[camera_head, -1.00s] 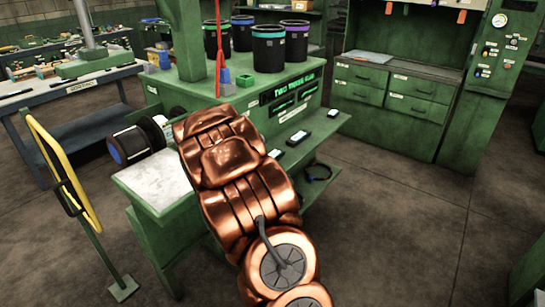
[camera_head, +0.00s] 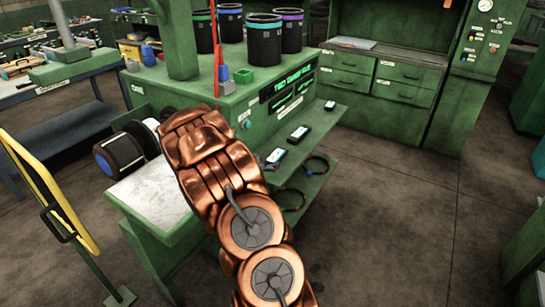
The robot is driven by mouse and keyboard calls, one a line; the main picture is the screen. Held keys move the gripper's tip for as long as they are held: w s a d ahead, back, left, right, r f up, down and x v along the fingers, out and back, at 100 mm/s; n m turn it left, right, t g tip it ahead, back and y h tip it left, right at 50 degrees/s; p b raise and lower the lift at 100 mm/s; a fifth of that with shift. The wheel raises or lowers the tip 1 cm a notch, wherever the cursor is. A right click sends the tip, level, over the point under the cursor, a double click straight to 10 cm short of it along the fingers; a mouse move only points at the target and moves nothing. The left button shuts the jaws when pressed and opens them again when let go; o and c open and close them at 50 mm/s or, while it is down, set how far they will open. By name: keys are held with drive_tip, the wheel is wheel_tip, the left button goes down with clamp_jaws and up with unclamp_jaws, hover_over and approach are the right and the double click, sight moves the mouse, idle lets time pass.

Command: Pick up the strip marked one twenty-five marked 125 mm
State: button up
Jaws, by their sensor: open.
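I cannot make out a strip marked 125 mm; no such marking is legible. My copper-coloured arm reaches up the middle of the head view, over the green bench (camera_head: 225,105). My gripper is not visible; the far end of the arm hides what lies behind it. Small dark items with pale faces lie on the bench's right ledge, one near the far end (camera_head: 329,105), one midway (camera_head: 299,134) and one beside the arm (camera_head: 275,156). A white marbled plate (camera_head: 150,195) lies left of the arm.
Black buckets with coloured rims (camera_head: 263,42) stand on the bench top. Dark loops (camera_head: 316,165) sit on the lower shelf. A black roller with a blue end (camera_head: 120,155) is left of my arm. A yellow rail (camera_head: 45,185) stands at left. Floor at right is clear.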

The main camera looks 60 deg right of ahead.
sight(275, 161)
drive_tip(key=shift+x, duration=0.8)
drive_tip(key=shift+s+d+r+p, duration=0.1)
drive_tip(key=shift+d+r+p, duration=0.05)
drive_tip(key=shift+d+p, duration=0.4)
drive_tip(key=d, duration=0.1)
drive_tip(key=d+p, duration=0.1)
drive_tip(key=shift+d+f, duration=0.2)
drive_tip(key=shift+d, duration=0.15)
drive_tip(key=shift+w+d+f+p, duration=0.35)
drive_tip(key=shift+d+f+p, duration=0.1)
drive_tip(key=shift+d, duration=0.25)
drive_tip(key=c, duration=1.2)
